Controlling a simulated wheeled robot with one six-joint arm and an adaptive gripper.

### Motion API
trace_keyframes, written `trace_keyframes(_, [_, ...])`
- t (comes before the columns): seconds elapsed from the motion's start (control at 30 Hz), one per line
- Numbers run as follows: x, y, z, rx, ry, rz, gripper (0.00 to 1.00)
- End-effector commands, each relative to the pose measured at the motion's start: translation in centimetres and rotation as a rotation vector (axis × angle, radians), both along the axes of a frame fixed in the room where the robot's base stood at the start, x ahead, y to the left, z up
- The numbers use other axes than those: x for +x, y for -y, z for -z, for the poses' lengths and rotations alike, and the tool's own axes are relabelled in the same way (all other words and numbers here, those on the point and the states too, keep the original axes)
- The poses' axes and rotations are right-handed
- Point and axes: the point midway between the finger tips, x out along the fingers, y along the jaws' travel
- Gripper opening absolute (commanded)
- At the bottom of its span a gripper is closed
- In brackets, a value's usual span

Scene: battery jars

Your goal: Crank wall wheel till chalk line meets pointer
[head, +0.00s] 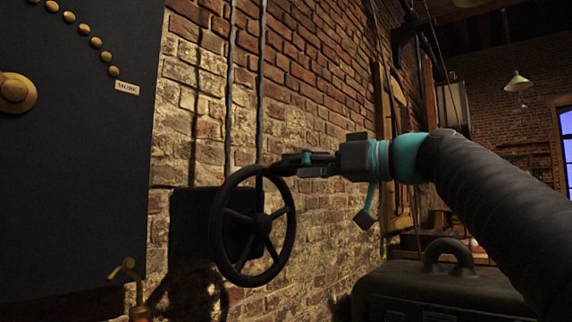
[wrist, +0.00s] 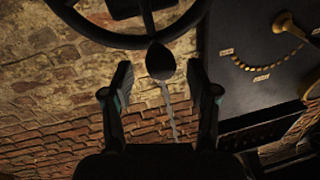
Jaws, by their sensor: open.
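The dark spoked wall wheel (head: 262,222) stands out from a dark box (head: 180,225) on the brick wall. Its rim also crosses the top of the wrist view (wrist: 92,33). A dark rounded knob (wrist: 160,62) sits by the rim in the wrist view. My gripper (head: 290,162) is at the top of the wheel, coming from the right. In the wrist view my gripper (wrist: 160,78) is open, one finger on each side of the knob, with gaps visible on both sides. I cannot make out a chalk line or a pointer in either view.
A dark panel (head: 75,160) with brass studs and a "MORE" label (head: 127,87) stands at left. Conduits (head: 260,90) run up the wall above the wheel. A dark case (head: 440,285) with a handle sits at lower right. A brass fitting (head: 140,310) is at lower left.

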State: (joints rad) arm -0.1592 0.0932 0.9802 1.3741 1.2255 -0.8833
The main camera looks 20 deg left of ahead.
Motion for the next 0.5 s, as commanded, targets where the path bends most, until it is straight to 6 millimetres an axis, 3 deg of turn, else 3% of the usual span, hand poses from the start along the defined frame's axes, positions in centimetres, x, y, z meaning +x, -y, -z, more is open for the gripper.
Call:
trace_keyframes(0.2, [0.6,-2.6,-0.1,-0.001,-0.001,-0.001,0.59])
trace_keyframes(0.5, [0.8,-3.3,0.0,0.001,-0.001,0.001,0.59])
